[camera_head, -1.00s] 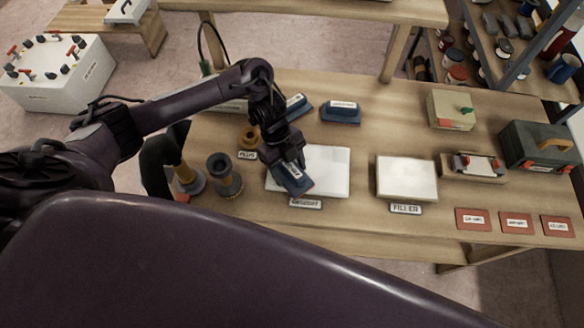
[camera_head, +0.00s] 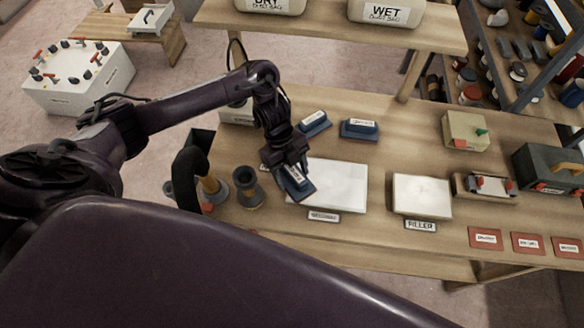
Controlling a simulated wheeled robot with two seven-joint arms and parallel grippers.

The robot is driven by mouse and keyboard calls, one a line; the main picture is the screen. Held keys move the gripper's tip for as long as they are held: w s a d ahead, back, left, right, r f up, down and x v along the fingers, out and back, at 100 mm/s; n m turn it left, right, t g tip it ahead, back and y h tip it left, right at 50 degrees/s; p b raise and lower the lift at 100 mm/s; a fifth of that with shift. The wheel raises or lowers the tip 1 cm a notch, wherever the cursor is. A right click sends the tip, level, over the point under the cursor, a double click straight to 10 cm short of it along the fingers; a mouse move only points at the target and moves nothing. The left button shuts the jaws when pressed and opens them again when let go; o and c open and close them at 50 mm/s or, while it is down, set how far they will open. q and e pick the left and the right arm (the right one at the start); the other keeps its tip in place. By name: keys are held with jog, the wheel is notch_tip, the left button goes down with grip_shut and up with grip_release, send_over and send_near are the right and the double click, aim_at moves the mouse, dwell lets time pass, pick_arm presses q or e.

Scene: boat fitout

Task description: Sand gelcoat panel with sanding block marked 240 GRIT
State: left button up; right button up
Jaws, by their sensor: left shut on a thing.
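My left gripper (camera_head: 291,168) points down and is shut on a blue sanding block (camera_head: 297,186) with a white label too small to read. The block is over the left edge of the white gelcoat panel (camera_head: 340,182) and looks in contact with it, though a small gap cannot be ruled out. The panel lies flat on the wooden workbench behind a small name plate (camera_head: 323,216). Two other blue blocks stand behind it, one at the back left (camera_head: 315,123) and one at the back right (camera_head: 360,129); their labels are unreadable. My right gripper is not in view.
A FILLER panel (camera_head: 422,195) lies to the right, with bare bench between. A clamp-like fixture (camera_head: 485,186), toolbox (camera_head: 549,167) and red cards (camera_head: 486,238) are further right. DRY and WET containers (camera_head: 386,12) sit on a shelf behind.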

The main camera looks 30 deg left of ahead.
aim_at(293, 171)
pick_arm(q)
jog(key=shift+r, duration=0.7)
jog(key=shift+a+r+p, duration=0.2)
jog(key=shift+r+p, duration=0.3)
jog(key=shift+r, duration=0.1)
jog(key=shift+s+d+r, duration=0.1)
jog(key=shift+r, duration=0.45)
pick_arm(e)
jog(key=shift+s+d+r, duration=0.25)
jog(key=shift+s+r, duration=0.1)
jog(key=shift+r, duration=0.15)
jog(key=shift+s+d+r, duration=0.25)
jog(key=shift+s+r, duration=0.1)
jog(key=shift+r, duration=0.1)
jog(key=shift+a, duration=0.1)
pick_arm(q)
jog(key=shift+f, duration=0.1)
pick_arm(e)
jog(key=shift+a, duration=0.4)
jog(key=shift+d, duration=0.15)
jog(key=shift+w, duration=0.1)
